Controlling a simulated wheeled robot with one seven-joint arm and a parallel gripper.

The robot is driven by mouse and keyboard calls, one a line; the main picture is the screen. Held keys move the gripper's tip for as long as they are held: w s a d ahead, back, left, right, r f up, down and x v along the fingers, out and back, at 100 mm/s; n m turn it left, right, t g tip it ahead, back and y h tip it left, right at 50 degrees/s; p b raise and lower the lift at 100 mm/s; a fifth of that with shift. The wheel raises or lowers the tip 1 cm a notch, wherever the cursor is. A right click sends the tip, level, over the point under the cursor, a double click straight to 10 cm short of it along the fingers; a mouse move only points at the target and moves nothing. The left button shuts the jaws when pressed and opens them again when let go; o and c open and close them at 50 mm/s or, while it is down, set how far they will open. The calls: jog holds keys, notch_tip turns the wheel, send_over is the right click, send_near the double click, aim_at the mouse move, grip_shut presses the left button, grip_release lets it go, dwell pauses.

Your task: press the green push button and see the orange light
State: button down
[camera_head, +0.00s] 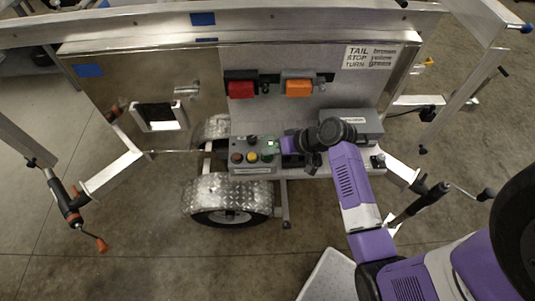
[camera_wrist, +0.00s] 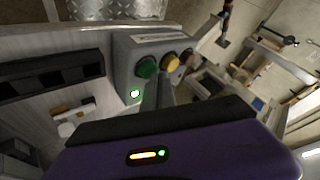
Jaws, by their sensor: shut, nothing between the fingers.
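The grey control box (camera_head: 244,146) on the trailer's ledge carries a row of coloured buttons. The green push button (camera_wrist: 147,67) sits nearest my fingers in the wrist view, beside a yellow button (camera_wrist: 170,62). A small green lamp (camera_wrist: 135,93) glows on the box. My gripper (camera_wrist: 157,82) is shut and empty, its fingertips close to the green button; I cannot tell whether they touch it. In the head view my gripper (camera_head: 281,146) is at the box's right side. The orange light (camera_head: 299,88) is on the upright panel; it shows orange without a clear glow.
A red light (camera_head: 241,89) is left of the orange one. A wheel under a tread-plate fender (camera_head: 228,193) is below the control box. Crank jacks (camera_head: 70,205) stand at the sides.

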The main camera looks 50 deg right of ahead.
aim_at(270, 156)
jog(key=shift+f, duration=0.3)
jog(key=shift+r, duration=0.1)
jog(key=shift+r+p, duration=0.65)
jog(key=shift+p, duration=0.05)
notch_tip(270, 156, up, 6)
jog(key=p, duration=0.5)
jog(key=shift+p, duration=0.4)
dwell(0.4)
